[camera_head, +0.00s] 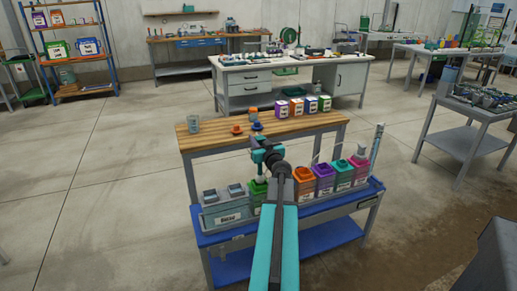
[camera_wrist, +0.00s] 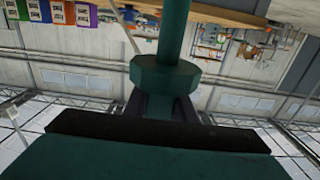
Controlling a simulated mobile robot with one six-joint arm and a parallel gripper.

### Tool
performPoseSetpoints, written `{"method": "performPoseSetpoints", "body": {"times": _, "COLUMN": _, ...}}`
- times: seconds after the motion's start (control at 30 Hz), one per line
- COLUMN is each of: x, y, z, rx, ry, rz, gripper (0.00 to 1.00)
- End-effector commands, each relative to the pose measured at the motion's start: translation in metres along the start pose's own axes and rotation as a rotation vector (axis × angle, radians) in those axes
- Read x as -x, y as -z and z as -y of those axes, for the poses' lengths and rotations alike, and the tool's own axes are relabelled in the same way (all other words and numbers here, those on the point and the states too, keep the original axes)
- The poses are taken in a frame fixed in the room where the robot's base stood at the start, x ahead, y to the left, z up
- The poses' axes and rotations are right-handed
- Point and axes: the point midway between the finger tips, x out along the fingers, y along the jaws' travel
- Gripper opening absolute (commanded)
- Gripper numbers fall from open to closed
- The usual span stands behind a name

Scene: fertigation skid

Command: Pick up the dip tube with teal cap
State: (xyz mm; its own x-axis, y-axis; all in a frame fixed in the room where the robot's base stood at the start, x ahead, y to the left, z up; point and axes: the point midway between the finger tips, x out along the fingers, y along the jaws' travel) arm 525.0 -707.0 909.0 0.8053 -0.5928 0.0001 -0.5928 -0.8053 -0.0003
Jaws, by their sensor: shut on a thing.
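In the wrist view, my gripper (camera_wrist: 165,103) is shut on a dark teal, many-sided cap with a thick round stem, which I take to be the dip tube with teal cap (camera_wrist: 166,74). The stem runs up out of the top of the picture, so its far end is hidden. In the head view, my gripper (camera_head: 261,166) is above the green container (camera_head: 258,190) at the front of the wooden-topped bench. My arm hides part of the container. Whether the tube is inside its opening I cannot tell.
Orange, purple, teal and pink containers (camera_head: 325,182) stand right of my arm in a row on the blue-edged shelf. A clear upright cylinder (camera_head: 376,146) stands at its right end. A grey labelled bin (camera_head: 225,212) is at left. Small boxes (camera_head: 303,106) sit on a bench behind.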

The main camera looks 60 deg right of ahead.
Motion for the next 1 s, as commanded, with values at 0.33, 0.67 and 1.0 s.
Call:
{"method": "performPoseSetpoints", "body": {"times": 0.33, "x": 0.000, "y": 0.021, "z": 0.000, "rx": 0.001, "ry": 0.000, "rz": 0.000, "gripper": 0.00}}
{"method": "performPoseSetpoints", "body": {"times": 0.67, "x": 0.000, "y": 0.022, "z": 0.000, "rx": 0.000, "ry": 0.000, "rz": 0.000, "gripper": 0.00}}
{"method": "performPoseSetpoints", "body": {"times": 1.0, "x": 0.000, "y": 0.022, "z": -0.001, "rx": 0.000, "ry": -0.001, "rz": 0.000, "gripper": 0.00}}
